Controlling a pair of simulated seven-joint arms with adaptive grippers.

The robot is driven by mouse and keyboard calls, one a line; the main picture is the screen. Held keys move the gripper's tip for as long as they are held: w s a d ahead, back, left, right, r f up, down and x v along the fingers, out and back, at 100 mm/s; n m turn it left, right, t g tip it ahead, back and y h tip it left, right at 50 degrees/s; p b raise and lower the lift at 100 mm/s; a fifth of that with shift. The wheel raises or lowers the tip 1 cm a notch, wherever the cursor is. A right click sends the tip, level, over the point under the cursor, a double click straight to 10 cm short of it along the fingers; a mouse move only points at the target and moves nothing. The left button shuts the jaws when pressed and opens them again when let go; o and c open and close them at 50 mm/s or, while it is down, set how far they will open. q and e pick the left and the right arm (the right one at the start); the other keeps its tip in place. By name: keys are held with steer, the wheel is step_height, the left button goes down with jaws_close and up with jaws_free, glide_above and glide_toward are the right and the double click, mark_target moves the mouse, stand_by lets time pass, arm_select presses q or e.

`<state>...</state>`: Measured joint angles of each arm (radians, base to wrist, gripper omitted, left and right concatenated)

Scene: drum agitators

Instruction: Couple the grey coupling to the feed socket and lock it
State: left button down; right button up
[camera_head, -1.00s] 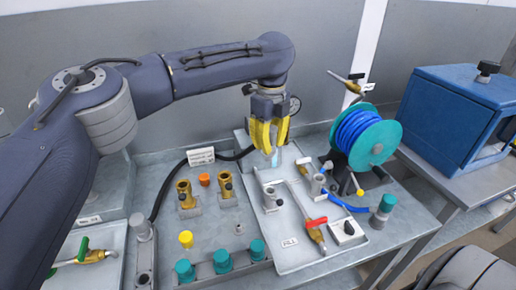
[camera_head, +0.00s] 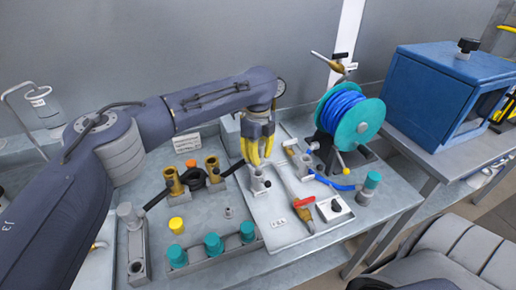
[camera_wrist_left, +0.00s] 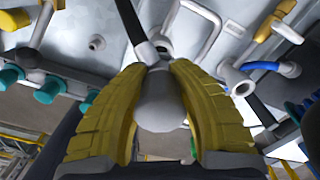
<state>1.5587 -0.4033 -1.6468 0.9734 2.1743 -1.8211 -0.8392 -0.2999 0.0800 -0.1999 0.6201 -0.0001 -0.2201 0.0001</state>
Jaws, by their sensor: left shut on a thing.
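My left gripper (camera_head: 256,162), with yellow fingers, is shut on the grey coupling (camera_wrist_left: 162,105), which shows between the fingers in the left wrist view. A black hose (camera_wrist_left: 130,20) runs to the coupling. In the head view the fingers mostly hide the coupling. The fingertips are just above and behind an upright grey socket (camera_head: 258,183) on the light tray. I cannot tell whether this is the feed socket, or whether the coupling touches it. A second grey socket (camera_head: 306,160) stands to its right. My right gripper is not in view.
Two brass fittings (camera_head: 173,182) stand left of the tray (camera_head: 290,238), with the hose passing by them. A red-handled valve (camera_head: 305,210) lies on the tray. Teal caps (camera_head: 213,245) line the front. A blue hose reel (camera_head: 350,115) and blue cabinet (camera_head: 445,95) stand right.

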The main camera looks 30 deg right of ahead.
arm_select(q)
steer(key=shift+f, duration=0.75)
stand_by(1.1)
steer(key=shift+f, duration=0.95)
steer(key=shift+f, duration=0.35)
stand_by(0.5)
steer(key=c, duration=0.9)
jaws_free()
steer(key=shift+r, duration=5)
